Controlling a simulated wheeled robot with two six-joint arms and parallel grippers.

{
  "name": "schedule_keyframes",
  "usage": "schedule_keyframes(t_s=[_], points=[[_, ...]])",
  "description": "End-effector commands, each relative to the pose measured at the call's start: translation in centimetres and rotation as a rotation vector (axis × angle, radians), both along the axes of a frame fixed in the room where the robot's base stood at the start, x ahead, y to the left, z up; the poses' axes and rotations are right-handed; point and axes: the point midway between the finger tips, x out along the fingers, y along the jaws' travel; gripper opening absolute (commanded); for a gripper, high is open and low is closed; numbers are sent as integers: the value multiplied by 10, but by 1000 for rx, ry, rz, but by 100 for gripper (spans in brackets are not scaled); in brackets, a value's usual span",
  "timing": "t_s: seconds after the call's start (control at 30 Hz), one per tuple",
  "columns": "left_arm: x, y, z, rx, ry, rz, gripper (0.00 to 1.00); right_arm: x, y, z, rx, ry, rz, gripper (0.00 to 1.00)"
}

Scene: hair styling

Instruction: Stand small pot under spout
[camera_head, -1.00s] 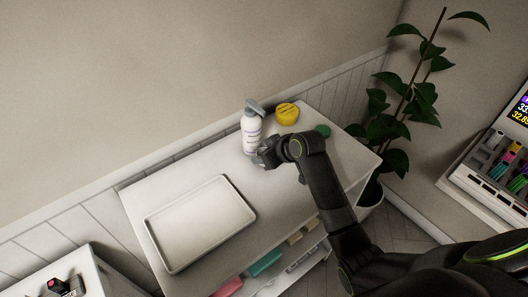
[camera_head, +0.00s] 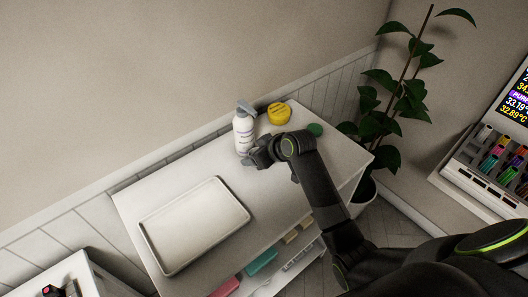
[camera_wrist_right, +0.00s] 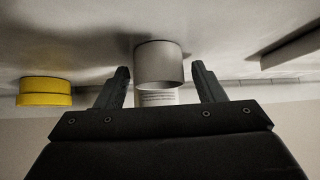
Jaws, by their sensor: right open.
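A white pump bottle (camera_head: 243,132) with a grey pump head (camera_head: 246,107) stands upright near the back of the white table. My right gripper (camera_head: 256,157) is low in front of its base. In the right wrist view, which looks inverted, a short pale grey cylinder, seemingly the small pot (camera_wrist_right: 159,64), stands on the table. It is centred between the open fingertips of my right gripper (camera_wrist_right: 162,76); contact does not show. The bottle's printed label (camera_wrist_right: 157,99) shows behind the pot. The gripper hides the pot in the head view. My left gripper is not in view.
A yellow tin (camera_head: 279,113) stands right of the bottle and also shows in the wrist view (camera_wrist_right: 45,92). A green round item (camera_head: 315,130) lies near the table's right end. A shallow white tray (camera_head: 193,224) occupies the left part. The wall is close behind the bottle.

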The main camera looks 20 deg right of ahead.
Motion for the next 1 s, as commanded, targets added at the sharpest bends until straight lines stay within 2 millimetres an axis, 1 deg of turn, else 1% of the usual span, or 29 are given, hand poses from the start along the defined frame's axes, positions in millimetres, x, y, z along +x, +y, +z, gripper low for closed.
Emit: schedule_keyframes(t_s=[0.17,0.5,0.7,0.83,1.0], points=[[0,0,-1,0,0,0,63,-12,-7,13,-1,-2,-1,63],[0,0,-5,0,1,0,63,-49,-29,56,-3,-4,0,63],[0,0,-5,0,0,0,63,-66,-38,76,-3,-3,-1,63],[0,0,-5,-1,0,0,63,-72,-41,82,-2,0,0,63],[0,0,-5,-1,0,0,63,-74,-41,84,0,1,0,63]])
